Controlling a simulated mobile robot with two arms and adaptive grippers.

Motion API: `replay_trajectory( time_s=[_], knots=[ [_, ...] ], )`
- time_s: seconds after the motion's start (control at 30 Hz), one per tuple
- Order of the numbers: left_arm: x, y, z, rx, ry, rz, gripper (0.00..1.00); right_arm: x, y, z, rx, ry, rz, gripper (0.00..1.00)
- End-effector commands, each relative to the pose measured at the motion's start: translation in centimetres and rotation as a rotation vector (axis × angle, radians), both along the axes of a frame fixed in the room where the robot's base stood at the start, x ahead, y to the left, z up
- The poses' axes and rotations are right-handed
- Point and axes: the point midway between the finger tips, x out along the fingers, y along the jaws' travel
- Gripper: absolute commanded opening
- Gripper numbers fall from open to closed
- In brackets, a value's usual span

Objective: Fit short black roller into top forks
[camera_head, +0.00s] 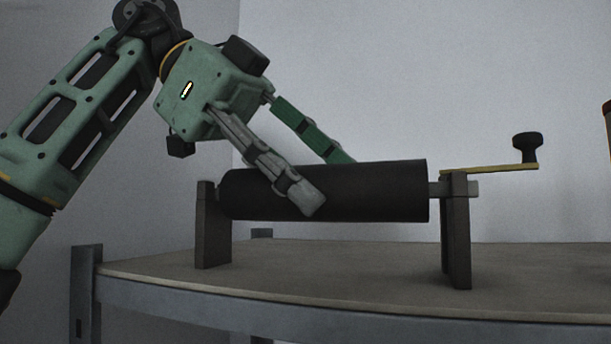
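The short black roller (375,190) lies level across two upright dark forks, the left fork (213,235) and the right fork (455,235). Its right shaft end sits at the top of the right fork; its left end meets the top of the left fork, where the exact seating is hard to see. My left gripper (330,180) comes down from the upper left with its fingers spread, the grey finger in front of the roller and the green finger behind it. Whether the fingers press on the roller is unclear. My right gripper is not in view.
A crank with a yellow arm (490,168) and a black knob (527,147) stands out to the right of the right fork. The forks stand on a table (340,265) with a grey metal edge. An orange and dark object (607,130) is cut off at the right edge.

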Motion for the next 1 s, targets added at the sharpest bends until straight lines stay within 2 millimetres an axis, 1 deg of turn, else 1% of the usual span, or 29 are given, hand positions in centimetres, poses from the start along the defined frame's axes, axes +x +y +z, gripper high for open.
replay_trajectory(
  time_s=[0.03, 0.2, 0.53, 0.77, 0.87, 1.0],
  knots=[
    [0.0, 0.0, 0.1, -0.001, -0.001, 0.0, 0.47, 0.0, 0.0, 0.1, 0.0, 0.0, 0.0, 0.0],
    [0.0, 0.0, 0.1, -0.001, 0.0, 0.0, 0.62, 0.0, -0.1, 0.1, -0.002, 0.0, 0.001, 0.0],
    [0.0, 0.0, 0.0, 0.002, 0.001, 0.001, 0.62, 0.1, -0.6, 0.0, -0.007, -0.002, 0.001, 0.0],
    [0.0, 0.0, 0.0, 0.001, 0.0, 0.0, 0.62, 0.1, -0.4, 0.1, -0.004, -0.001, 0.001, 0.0],
    [0.0, 0.0, 0.4, 0.0, 0.0, 0.0, 0.62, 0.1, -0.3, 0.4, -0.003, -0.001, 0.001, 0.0],
    [-0.1, -0.1, 1.9, 0.0, 0.0, -0.001, 0.62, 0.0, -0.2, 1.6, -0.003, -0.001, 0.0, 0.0]
  ],
)
